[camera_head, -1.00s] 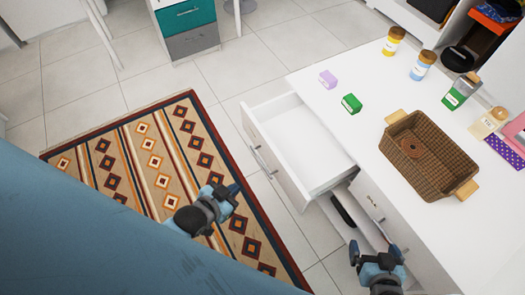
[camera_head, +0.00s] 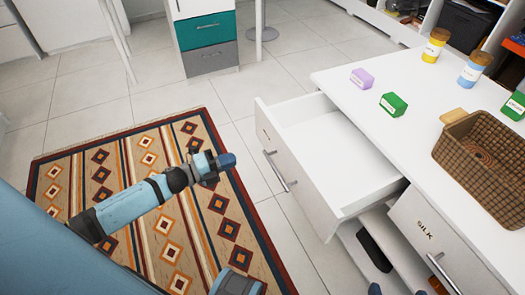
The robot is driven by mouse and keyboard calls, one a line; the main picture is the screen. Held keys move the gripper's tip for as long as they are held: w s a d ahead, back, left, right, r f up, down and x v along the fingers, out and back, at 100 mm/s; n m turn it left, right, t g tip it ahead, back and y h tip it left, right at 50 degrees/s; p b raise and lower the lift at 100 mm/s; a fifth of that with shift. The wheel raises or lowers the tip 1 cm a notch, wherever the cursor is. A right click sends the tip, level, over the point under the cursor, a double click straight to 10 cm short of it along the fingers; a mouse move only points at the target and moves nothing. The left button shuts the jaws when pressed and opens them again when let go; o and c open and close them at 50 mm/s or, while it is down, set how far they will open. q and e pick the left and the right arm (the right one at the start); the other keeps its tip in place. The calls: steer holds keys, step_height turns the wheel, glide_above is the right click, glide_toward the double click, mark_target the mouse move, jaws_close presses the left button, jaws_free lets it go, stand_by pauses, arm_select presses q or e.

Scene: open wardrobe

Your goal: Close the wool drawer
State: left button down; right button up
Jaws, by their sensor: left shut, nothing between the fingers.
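A white drawer (camera_head: 302,185) is pulled out of the white cabinet and looks empty. Its front faces left and has a metal bar handle (camera_head: 280,170); its label is too small to read. My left gripper (camera_head: 228,160) is shut and empty above the rug, left of the drawer handle and apart from it in the picture. Only the fingertips of my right gripper (camera_head: 397,291) show at the bottom edge, apart from each other, below the open drawer.
A shut drawer labelled SILK (camera_head: 430,237) is beside the open one. A patterned rug (camera_head: 150,200) covers the floor at left.

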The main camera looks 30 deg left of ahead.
mark_target(279, 143)
arm_select(q)
steer(key=b+x, duration=0.1)
steer(key=x, duration=1.2)
steer(key=shift+w+d+b, duration=0.25)
steer(key=shift+w+b, duration=0.05)
arm_select(e)
steer(key=shift+w+a+r+t, duration=0.15)
steer(key=shift+a+r+t, duration=0.05)
steer(key=shift+a+t, duration=0.1)
arm_select(q)
steer(key=shift+w+d, duration=0.1)
steer(key=b+x, duration=0.4)
steer(key=x, duration=1.9)
steer(key=shift+w+d+r+b, duration=0.15)
steer(key=shift+w+r+b, duration=0.1)
steer(key=shift+r+b, duration=0.1)
arm_select(e)
steer(key=w+a+r+t+y, duration=0.2)
steer(key=a+r+t+y, duration=0.1)
steer(key=r, duration=0.5)
steer(key=shift+a+r+t, duration=0.3)
steer(key=shift+a+t, duration=0.15)
steer(key=shift+t, duration=0.15)
